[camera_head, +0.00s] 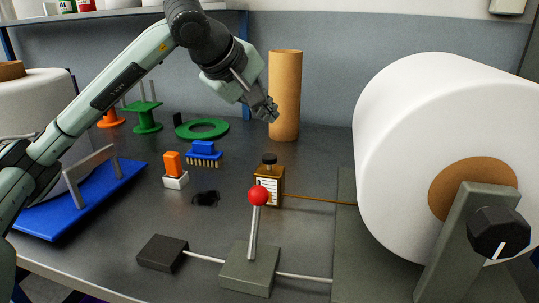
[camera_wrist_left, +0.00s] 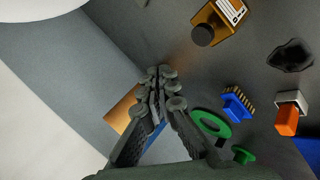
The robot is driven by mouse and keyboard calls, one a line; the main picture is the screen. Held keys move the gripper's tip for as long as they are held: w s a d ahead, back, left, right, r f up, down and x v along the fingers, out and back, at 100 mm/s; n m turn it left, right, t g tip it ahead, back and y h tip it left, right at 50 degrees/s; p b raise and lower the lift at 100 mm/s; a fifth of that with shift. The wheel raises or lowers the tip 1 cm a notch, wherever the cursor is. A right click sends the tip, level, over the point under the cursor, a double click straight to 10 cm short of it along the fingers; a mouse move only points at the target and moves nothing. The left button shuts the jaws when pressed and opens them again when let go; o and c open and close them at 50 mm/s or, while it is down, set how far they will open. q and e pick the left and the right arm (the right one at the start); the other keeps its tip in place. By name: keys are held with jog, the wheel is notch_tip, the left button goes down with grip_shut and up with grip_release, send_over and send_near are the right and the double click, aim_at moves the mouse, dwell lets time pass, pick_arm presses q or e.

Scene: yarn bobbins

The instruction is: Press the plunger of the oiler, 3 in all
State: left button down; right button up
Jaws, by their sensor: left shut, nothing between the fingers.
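The oiler (camera_head: 268,189) is a small amber bottle with a white label, standing upright on the grey bench in the middle of the head view. Its black plunger (camera_head: 269,158) sticks up from the top. In the left wrist view the oiler (camera_wrist_left: 228,14) is at the top, with its plunger (camera_wrist_left: 203,35) toward the fingers. My left gripper (camera_head: 268,112) is shut and empty, above and behind the plunger in the head view, and apart from it. It also shows in the left wrist view (camera_wrist_left: 161,78). My right gripper is not in view.
A red-knobbed lever (camera_head: 258,196) stands in front of the oiler. A brown cardboard tube (camera_head: 285,95) stands behind my gripper. A large white roll (camera_head: 430,120) fills the right. A blue brush (camera_head: 204,150), an orange-and-white object (camera_head: 174,170) and a green ring (camera_head: 202,129) lie left.

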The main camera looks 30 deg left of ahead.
pick_arm(q)
jog(key=shift+r+n+h+p, duration=0.1)
jog(key=shift+r+n, duration=0.35)
jog(key=shift+n, duration=1.5)
jog(key=shift+r+n+h+p, duration=0.1)
jog(key=shift+r+n, duration=0.4)
jog(key=shift+n, duration=1.5)
jog(key=shift+r+n+h+p, duration=0.1)
jog(key=shift+r+n, duration=0.35)
jog(key=shift+n, duration=1.5)
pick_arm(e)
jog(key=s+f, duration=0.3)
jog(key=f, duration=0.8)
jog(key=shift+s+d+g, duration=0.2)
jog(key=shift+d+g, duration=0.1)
pick_arm(q)
jog(key=b, duration=0.2)
send_over(267, 158)
notch_tip(267, 158, down, 5)
notch_tip(267, 158, down, 4)
jog(key=b, duration=0.2)
jog(key=shift+r+b, duration=0.2)
jog(key=shift+b, duration=0.15)
jog(key=shift+f, duration=0.15)
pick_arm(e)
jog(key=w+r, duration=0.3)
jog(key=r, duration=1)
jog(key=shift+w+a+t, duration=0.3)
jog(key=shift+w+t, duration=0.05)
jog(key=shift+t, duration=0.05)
